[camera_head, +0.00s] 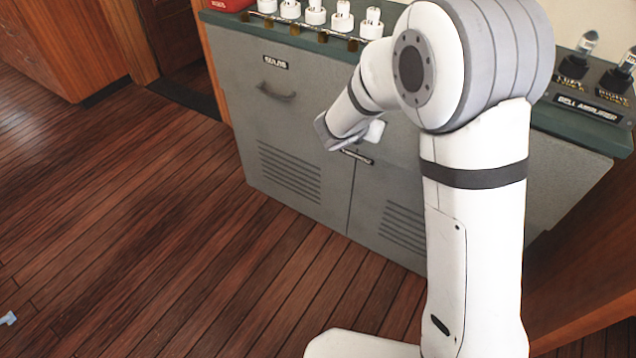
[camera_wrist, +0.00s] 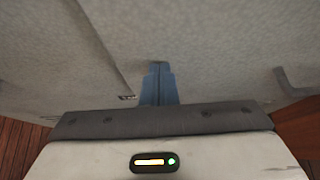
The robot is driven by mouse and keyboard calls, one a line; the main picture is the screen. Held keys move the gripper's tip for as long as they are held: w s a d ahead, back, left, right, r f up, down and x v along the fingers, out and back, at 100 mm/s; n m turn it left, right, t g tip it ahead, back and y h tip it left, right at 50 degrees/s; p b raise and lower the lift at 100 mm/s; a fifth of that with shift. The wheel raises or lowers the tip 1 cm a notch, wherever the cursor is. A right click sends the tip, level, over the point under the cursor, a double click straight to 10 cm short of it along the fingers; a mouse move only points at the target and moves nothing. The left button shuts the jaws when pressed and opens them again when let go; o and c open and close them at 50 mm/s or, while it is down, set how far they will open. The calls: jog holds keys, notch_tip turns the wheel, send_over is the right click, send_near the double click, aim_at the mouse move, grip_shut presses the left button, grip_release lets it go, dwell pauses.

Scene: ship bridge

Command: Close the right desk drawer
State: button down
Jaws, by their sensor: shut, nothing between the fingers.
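The grey desk front (camera_head: 235,100) stands in the middle of the head view. Its left panel has a dark handle (camera_head: 279,93) and vent slots. The right panel (camera_head: 375,190) has vent slots and a small dark label at its top; my arm covers much of it. It looks flush where it shows, but I cannot tell whether a drawer there stands open. In the wrist view my gripper (camera_wrist: 158,72) is shut and empty, its blue fingers pointing at a grey panel (camera_wrist: 210,45). The tips are close to it; contact cannot be told. The head view hides the fingers.
A green desktop (camera_head: 300,38) carries several white knobs and a red box (camera_head: 228,4). A bell amplifier label (camera_head: 590,107) sits at the right end. Wooden cabinets (camera_head: 70,45) stand at the far left. The wooden floor (camera_head: 150,220) is largely clear at left.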

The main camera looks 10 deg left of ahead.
jog(key=w, duration=0.2)
jog(key=shift+w+d+r, duration=0.25)
jog(key=shift+w+d, duration=0.1)
